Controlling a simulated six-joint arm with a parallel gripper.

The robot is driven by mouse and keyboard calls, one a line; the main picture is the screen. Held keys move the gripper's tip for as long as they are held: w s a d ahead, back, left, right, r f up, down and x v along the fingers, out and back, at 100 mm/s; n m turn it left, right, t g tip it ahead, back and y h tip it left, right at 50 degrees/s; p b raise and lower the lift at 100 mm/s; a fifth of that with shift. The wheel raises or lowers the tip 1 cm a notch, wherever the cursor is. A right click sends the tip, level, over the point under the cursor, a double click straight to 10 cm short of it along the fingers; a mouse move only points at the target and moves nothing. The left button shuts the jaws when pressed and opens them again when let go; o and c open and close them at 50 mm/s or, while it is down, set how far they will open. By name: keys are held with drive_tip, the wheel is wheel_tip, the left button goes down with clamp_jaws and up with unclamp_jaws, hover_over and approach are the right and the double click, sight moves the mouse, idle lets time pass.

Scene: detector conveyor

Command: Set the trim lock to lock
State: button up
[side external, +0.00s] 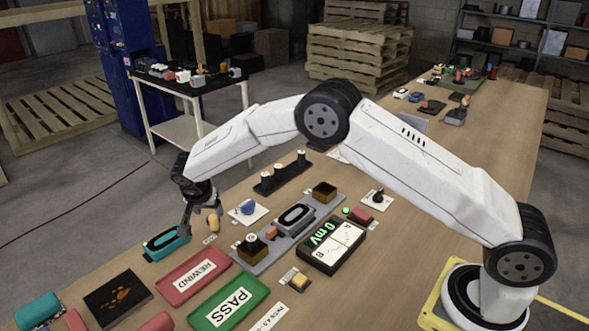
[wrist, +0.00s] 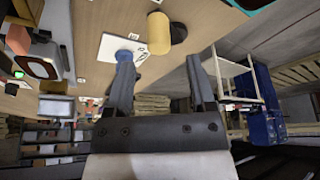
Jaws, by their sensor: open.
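No part carries a readable "trim lock" label, so I cannot tell for certain which it is. Two candidates are a blue knob (side external: 248,208) on a white plate and a black knob (side external: 377,196) on another white plate. The blue knob also shows in the wrist view (wrist: 123,56), partly behind my left finger. My gripper (side external: 202,216) is over the table's left side, near a yellow cylinder (side external: 213,224) and a teal block (side external: 166,243). In the wrist view, my gripper (wrist: 160,68) is open with nothing between its fingers; the yellow cylinder (wrist: 159,33) lies beyond the fingertips.
A grey conveyor (side external: 262,256) with a black ring part stands mid-table, beside a meter (side external: 333,246) reading 0 mV. A black rack (side external: 283,176) with several pegs stands behind.

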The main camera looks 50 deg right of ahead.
drive_tip(key=shift+v, duration=1.55)
drive_tip(key=s+d+r+n+y, duration=0.1)
drive_tip(key=s+d+n, duration=0.2)
drive_tip(key=s, duration=0.7)
drive_tip(key=s+d+r+n+y, duration=0.1)
drive_tip(key=s+d+n, duration=0.3)
drive_tip(key=s, duration=0.7)
drive_tip(key=s+d+r+n+y, duration=0.1)
drive_tip(key=s+d+r+n, duration=0.1)
drive_tip(key=s, duration=0.8)
drive_tip(key=shift+s+d+r+n+y, duration=0.2)
drive_tip(key=shift+d+n+y, duration=0.1)
drive_tip(key=shift+d+n, duration=0.45)
